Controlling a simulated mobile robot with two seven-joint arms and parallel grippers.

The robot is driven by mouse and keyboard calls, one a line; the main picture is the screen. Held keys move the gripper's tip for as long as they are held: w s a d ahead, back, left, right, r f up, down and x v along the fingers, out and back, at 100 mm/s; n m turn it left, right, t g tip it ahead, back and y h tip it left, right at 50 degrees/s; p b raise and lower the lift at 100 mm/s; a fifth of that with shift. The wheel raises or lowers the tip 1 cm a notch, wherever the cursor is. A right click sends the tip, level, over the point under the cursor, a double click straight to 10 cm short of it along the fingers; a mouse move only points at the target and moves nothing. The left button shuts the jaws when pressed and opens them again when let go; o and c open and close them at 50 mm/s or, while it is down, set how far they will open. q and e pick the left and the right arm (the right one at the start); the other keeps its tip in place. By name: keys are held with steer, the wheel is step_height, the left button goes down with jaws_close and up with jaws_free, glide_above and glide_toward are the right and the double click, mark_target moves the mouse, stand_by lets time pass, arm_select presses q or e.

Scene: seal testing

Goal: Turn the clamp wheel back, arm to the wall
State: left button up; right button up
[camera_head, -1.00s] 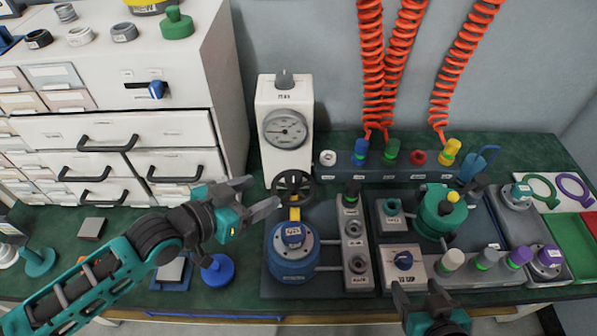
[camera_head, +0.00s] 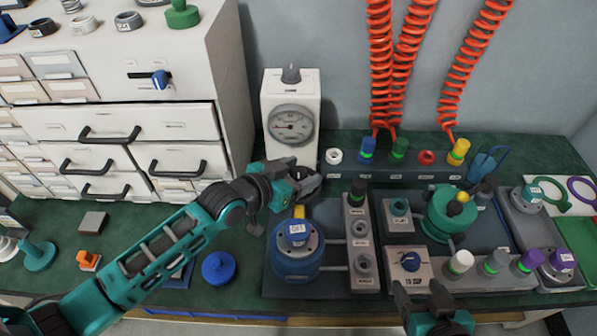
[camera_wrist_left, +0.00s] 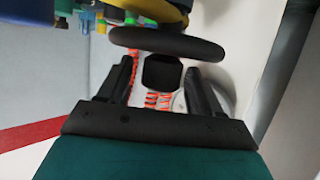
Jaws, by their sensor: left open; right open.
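The clamp wheel is a black handwheel in front of the white gauge housing. In the head view my left gripper (camera_head: 308,181) covers most of it. In the left wrist view the dark wheel rim (camera_wrist_left: 167,43) crosses just ahead of the open fingers (camera_wrist_left: 160,70), with a dark square part between them; contact cannot be told. The yellow clamp arm (camera_head: 298,212) shows below the wheel, at the back of the blue vessel's labelled top (camera_head: 297,233). My right gripper (camera_head: 419,291) is open and empty at the bottom, in front of the blue-knob box.
The gauge housing (camera_head: 270,92) stands behind the wheel, against the wall. A white drawer cabinet (camera_head: 180,122) is at left. A rack with coloured plugs (camera_head: 400,176) and the green vessel (camera_head: 450,215) are at right. A blue knobbed piece (camera_head: 219,268) lies below my left arm.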

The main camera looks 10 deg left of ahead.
arm_select(q)
jaws_close()
arm_select(e)
steer(key=shift+s+f, duration=0.1)
steer(key=shift+f, duration=0.1)
stand_by(0.3)
